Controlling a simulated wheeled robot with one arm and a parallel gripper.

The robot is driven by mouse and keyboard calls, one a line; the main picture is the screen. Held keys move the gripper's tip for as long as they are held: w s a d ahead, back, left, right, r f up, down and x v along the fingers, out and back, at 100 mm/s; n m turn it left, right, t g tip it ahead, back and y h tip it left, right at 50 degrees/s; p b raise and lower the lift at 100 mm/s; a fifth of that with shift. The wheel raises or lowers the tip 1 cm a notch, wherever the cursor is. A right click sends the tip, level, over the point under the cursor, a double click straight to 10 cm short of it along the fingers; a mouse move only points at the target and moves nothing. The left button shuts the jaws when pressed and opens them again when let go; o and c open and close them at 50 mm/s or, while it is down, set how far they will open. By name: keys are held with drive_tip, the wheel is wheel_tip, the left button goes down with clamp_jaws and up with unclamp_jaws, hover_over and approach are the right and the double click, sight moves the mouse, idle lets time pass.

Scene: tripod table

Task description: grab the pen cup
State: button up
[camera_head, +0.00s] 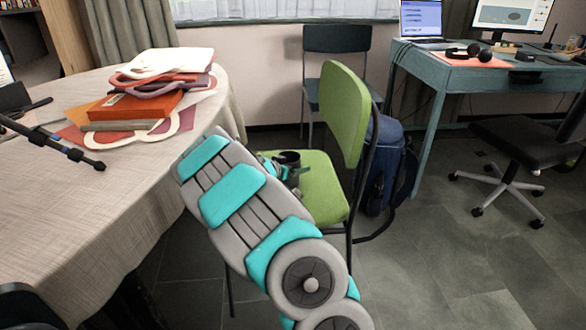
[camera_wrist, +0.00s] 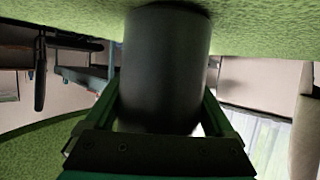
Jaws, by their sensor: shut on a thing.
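The pen cup (camera_head: 289,157) is a dark grey, plain cylinder over the seat of the green chair (camera_head: 313,200). My gripper (camera_head: 293,172) is at the cup, partly hidden behind my own arm. In the wrist view, which appears upside down, the cup (camera_wrist: 165,65) fills the space between my two dark green fingers (camera_wrist: 160,108), one on each side. My gripper is shut on the cup. The cup's base end meets the green seat (camera_wrist: 60,15) in the picture; I cannot tell whether it touches. No pens show.
The green chair back (camera_head: 343,112) rises just right of the cup. A cloth-covered table (camera_head: 75,205) with stacked books (camera_head: 135,105) stands at left. A blue backpack (camera_head: 385,165) is behind the chair. A teal desk (camera_head: 450,75) and office chair (camera_head: 530,140) are at right.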

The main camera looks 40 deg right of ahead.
sight(295, 158)
drive_tip(key=shift+r, duration=0.6)
drive_tip(key=shift+s+a+r, duration=0.1)
drive_tip(key=shift+a+r, duration=0.25)
drive_tip(key=shift+r, duration=0.2)
drive_tip(key=shift+s+a+r, duration=0.1)
drive_tip(key=shift+a+r, duration=0.2)
drive_tip(key=shift+r, duration=0.2)
drive_tip(key=s+a, duration=0.3)
drive_tip(key=a, duration=0.3)
drive_tip(key=s+a+r, duration=0.1)
drive_tip(key=s+a, duration=0.2)
drive_tip(key=a, duration=0.4)
drive_tip(key=shift+s+r, duration=0.2)
drive_tip(key=shift+s, duration=0.1)
